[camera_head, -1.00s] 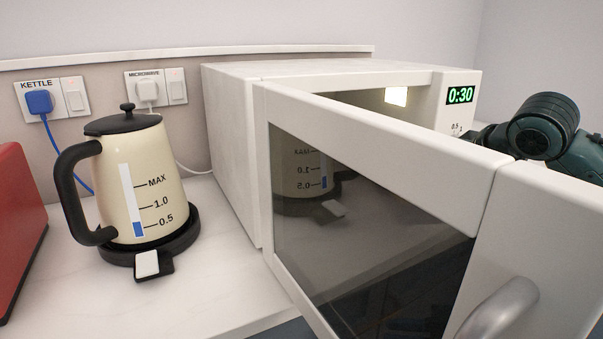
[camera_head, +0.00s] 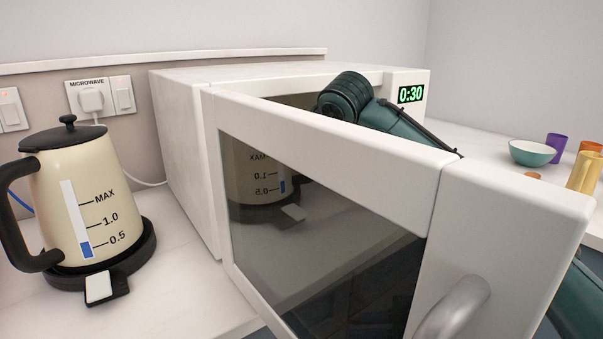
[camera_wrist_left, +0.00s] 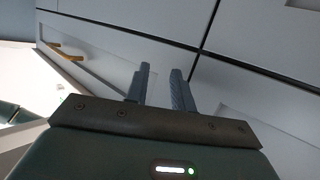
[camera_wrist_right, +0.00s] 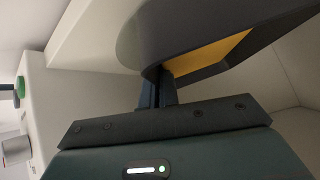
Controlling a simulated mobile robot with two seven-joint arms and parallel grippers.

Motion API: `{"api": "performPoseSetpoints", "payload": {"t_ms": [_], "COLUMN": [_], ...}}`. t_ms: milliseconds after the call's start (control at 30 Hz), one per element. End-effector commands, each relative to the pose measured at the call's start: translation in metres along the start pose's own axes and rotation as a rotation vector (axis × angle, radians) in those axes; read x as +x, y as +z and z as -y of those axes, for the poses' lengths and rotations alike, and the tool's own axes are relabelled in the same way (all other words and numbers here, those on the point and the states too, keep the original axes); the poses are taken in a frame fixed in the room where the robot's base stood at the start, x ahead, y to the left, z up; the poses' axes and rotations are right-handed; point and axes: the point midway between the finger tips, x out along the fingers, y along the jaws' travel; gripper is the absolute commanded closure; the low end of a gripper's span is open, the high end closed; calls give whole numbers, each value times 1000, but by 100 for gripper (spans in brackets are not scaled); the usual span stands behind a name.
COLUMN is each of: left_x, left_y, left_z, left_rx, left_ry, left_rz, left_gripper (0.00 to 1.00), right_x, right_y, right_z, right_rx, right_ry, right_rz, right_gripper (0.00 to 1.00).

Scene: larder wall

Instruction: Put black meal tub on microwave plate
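The black meal tub (camera_wrist_right: 240,58), with yellow contents, shows at the upper right of the right wrist view. My right gripper (camera_wrist_right: 157,92) is shut on its edge. A dark grey round-edged surface borders the tub; I cannot tell if it is the microwave plate. In the head view the microwave (camera_head: 182,155) has its door (camera_head: 320,140) open towards me. My right arm reaches over the door into the cavity, and the door hides the hand, tub and plate. My left gripper (camera_wrist_left: 160,88) is empty, fingers apart, facing pale cabinet fronts.
A cream kettle (camera_head: 75,200) stands on its base left of the microwave. A teal bowl (camera_head: 532,152), a purple cup (camera_head: 557,147) and a gold cup (camera_head: 585,172) stand on the right. The open door blocks the space before the cavity.

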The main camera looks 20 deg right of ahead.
Motion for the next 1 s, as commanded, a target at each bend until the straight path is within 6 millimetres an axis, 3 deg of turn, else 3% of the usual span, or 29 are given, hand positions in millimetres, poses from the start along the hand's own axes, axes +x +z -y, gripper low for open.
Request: {"api": "performPoseSetpoints", "payload": {"t_ms": [100,300,633,900,1000], "left_x": [0,3,7,7,6], "left_y": [0,12,6,6,7], "left_z": [0,-1,-1,-2,-2], "left_rx": [0,13,23,23,22], "left_ry": [0,3,8,10,10], "left_rz": [0,16,5,4,5], "left_gripper": [76,76,76,76,76], "right_x": [4,26,28,29,29], "right_y": [-4,19,22,23,23], "right_z": [8,0,0,0,0], "right_rx": [1,0,1,0,0], "right_ry": [-2,1,-1,0,0], "right_rz": [-3,-1,-2,1,0], "right_gripper": [100,100,100,77,76]}}
